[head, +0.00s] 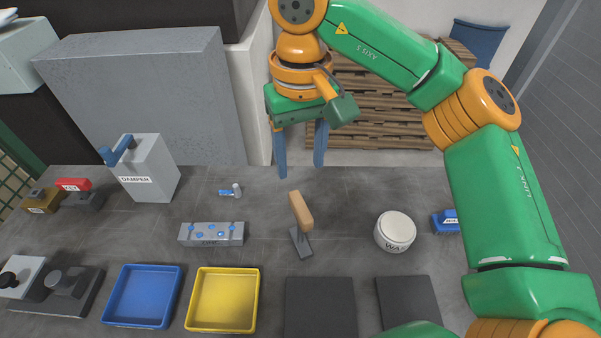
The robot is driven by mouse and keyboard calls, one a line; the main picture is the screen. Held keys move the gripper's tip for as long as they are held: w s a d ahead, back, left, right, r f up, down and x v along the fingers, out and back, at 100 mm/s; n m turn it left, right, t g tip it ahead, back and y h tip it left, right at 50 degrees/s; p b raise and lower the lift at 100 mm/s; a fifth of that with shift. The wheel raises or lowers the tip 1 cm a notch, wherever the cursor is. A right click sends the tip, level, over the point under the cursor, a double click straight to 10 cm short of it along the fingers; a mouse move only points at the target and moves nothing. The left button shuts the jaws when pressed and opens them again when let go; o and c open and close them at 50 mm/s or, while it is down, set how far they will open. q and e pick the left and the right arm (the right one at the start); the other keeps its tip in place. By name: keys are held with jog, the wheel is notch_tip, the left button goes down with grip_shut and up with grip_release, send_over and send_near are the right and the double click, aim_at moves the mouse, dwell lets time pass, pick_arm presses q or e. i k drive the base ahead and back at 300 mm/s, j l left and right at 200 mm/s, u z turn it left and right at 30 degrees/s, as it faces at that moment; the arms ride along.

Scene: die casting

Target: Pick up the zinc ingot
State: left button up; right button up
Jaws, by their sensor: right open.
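No bar can be surely told as the zinc ingot. A grey metal block (211,234) with blue spots on top lies on the dark table left of centre; lettering on its front face is too small to read. My right gripper (301,170) points down above the back of the table, its two blue fingers apart with nothing between them. It is to the right of and farther back than the grey block. My left gripper is not in view.
Blue (107,300) and yellow (190,300) trays and dark pads line the front. A damper box (150,175) stands at left.

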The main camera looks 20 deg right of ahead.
aim_at(223, 234)
jog(key=k, duration=1.5)
